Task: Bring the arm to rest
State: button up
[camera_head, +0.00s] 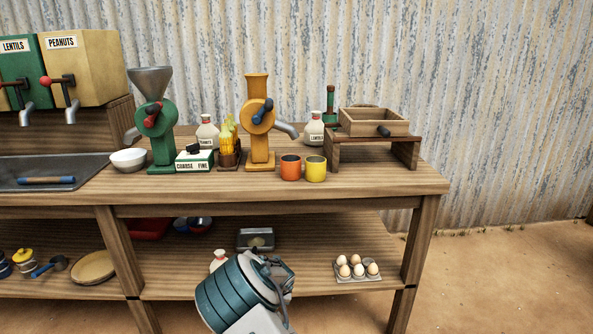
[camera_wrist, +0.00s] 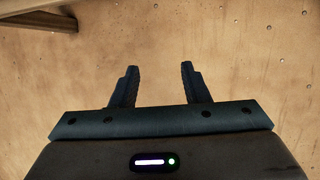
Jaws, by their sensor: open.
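My arm shows at the bottom middle of the head view, in front of the wooden stall's lower shelf; my gripper's fingers cannot be made out clearly there. In the wrist view my gripper (camera_wrist: 160,78) is open, its two dark fingers apart with nothing between them. Below the fingers is bare sandy ground. A bit of wooden beam (camera_wrist: 40,20) shows at the top left of the wrist view, apart from the fingers.
The wooden table (camera_head: 380,186) carries a green grinder (camera_head: 158,130), a yellow grinder (camera_head: 258,120), a white bowl (camera_head: 128,160), orange (camera_head: 290,169) and yellow (camera_head: 316,170) cups. An egg tray (camera_head: 358,278) sits on the lower shelf. Open ground lies at right.

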jog(key=s+d+r+n+g+y+p, duration=0.1)
jog(key=s+d+r+n+p, duration=0.4)
jog(key=r, duration=0.7)
jog(key=s+d+r+n+p, duration=0.35)
jog(key=s+r+n, duration=0.2)
jog(key=r, duration=0.65)
jog(key=s+d+r+n+g+y+p, duration=0.1)
jog(key=s+d+r+n+p, duration=0.4)
jog(key=r, duration=0.7)
jog(key=s+d+r+n+h+p, duration=0.2)
jog(key=s+d+r+n+p, duration=0.3)
jog(key=s+r+n, duration=0.4)
jog(key=s+d+r+n+h+p, duration=0.2)
jog(key=s+d+r+n+p, duration=0.3)
jog(key=s+r+n+p, duration=0.3)
jog(key=s+r+n, duration=0.2)
jog(key=s+r, duration=0.1)
jog(key=shift+t, duration=0.3)
